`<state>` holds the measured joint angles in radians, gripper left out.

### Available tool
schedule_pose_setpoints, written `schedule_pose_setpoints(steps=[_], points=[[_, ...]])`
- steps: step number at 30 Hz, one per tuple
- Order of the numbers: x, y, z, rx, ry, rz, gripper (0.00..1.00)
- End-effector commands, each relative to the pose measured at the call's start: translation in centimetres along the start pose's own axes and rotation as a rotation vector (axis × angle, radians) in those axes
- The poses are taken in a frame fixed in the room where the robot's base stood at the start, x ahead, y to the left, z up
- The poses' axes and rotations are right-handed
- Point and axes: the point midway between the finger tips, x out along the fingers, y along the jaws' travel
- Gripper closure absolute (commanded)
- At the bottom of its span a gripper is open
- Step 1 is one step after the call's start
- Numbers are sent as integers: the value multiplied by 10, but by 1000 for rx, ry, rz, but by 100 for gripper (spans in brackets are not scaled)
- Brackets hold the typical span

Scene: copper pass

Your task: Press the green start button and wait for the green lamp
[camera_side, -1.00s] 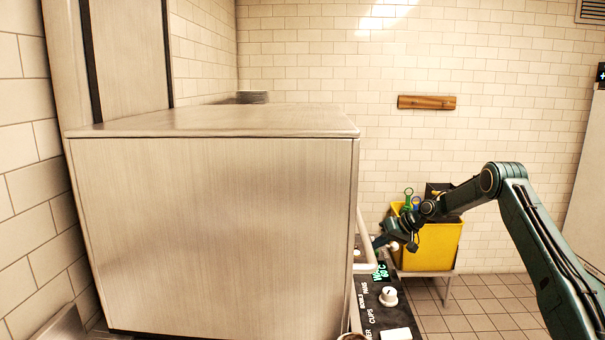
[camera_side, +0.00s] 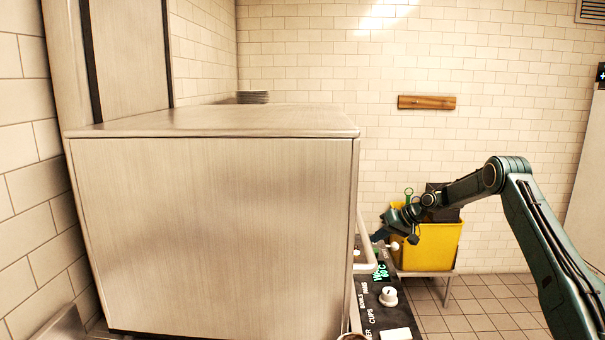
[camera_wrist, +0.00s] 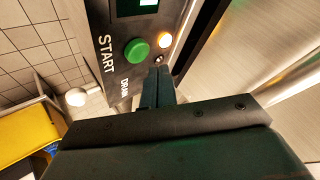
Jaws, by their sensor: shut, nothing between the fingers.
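The round green start button (camera_wrist: 137,51) sits on the black control panel (camera_wrist: 118,75), beside the word START. My gripper (camera_wrist: 160,72) is shut and empty. Its tips are close to the button, lower right of it in the wrist view, and appear apart from it. An amber lamp (camera_wrist: 165,40) glows right of the button. I see no lit green lamp. In the side view my gripper (camera_side: 379,237) is at the far end of the panel (camera_side: 372,296); the button cannot be made out there.
The steel machine (camera_side: 210,230) stands left of the panel, with a pale bar handle (camera_side: 367,262) along its front. A white round knob (camera_side: 389,296) sticks up from the panel. A yellow bin (camera_side: 430,245) stands behind my gripper. The floor at right is clear.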

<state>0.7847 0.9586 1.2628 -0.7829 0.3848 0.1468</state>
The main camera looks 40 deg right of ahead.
Motion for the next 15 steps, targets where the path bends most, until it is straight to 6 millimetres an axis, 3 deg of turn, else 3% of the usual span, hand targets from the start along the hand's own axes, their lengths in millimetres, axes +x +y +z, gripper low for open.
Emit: schedule_pose_setpoints(steps=[15], points=[[-25,-18,-18,1,1,1,100]])
